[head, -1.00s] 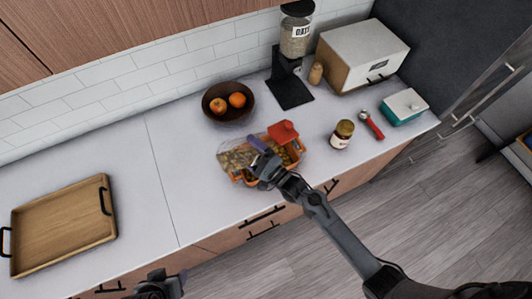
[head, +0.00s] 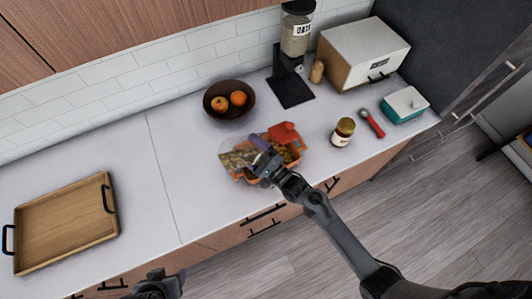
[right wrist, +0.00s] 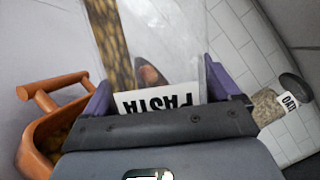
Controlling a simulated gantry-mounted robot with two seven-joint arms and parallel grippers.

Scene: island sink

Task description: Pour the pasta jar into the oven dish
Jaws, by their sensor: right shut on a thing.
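My right gripper (head: 263,158) is shut on the clear pasta jar (head: 237,159) and holds it tilted over the orange oven dish (head: 256,181). In the right wrist view the jar (right wrist: 160,40) lies between the purple fingers, its PASTA label upside down, with a strip of pasta inside. The dish (right wrist: 38,128) shows at the lower left with yellow-brown pieces in it. The jar and gripper hide part of the dish in the head view, and the jar's mouth is not clear. My left gripper (head: 160,285) is at the bottom edge, its jaws unclear.
A brown bowl of fruit (head: 216,113) stands behind the dish. A small jar (head: 343,132), a red-handled tool (head: 372,123) and a teal box (head: 404,105) are to the right. An oats dispenser (head: 296,40) stands behind. A wooden tray (head: 65,225) lies left; the counter between is clear.

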